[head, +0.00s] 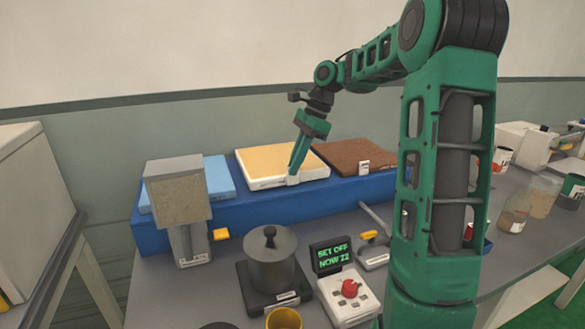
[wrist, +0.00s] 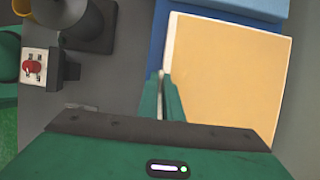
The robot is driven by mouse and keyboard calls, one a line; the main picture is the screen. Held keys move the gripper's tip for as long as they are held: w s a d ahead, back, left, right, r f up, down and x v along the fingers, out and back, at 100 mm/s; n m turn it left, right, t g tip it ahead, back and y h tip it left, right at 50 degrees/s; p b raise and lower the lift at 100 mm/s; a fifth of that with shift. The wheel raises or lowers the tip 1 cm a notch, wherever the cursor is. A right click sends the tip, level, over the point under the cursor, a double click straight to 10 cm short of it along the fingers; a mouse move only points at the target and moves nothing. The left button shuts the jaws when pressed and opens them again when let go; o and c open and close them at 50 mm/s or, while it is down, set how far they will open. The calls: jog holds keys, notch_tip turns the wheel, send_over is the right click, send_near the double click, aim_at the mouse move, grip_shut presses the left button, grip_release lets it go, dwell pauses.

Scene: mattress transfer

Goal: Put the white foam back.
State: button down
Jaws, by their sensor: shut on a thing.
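A pad with a tan-yellow top and whitish sides (head: 275,160) lies on a long blue platform (head: 240,211), between a blue pad (head: 218,178) and a brown pad (head: 345,155). No pad in view is white all over. The tan pad also shows in the wrist view (wrist: 228,75). My gripper (head: 293,176) points down at the tan pad's front edge, shut on a small white tab (head: 292,181) there. In the wrist view my fingers (wrist: 163,90) overlap the pad's left edge, and the tab is barely visible. I cannot tell whether the tab is fixed to the pad.
A grey device with a beige panel (head: 180,200) stands before the blue pad. A grey pot-like weight (head: 270,260), a display reading "SET OFF NOW 22" (head: 331,255) and a white box with a red knob (head: 349,292) stand in front. Jars (head: 515,212) are at right.

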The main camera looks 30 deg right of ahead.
jog(key=shift+f, duration=0.45)
jog(key=c, duration=1.9)
grip_release()
jog(key=shift+c, duration=0.2)
jog(key=v, duration=1.2)
jog(key=s+a+f+n+g+h, duration=0.1)
jog(key=s+a+f+n+h, duration=0.1)
jog(key=s+a+f+n, duration=0.45)
jog(key=s+f+n+h, duration=0.1)
jog(key=s+f+n, duration=0.2)
jog(key=s, duration=1)
jog(key=s+d+f+n+h, duration=0.1)
jog(key=s+f+n, duration=0.3)
jog(key=s+f, duration=0.4)
jog(key=s, duration=0.5)
jog(key=shift+s, duration=0.4)
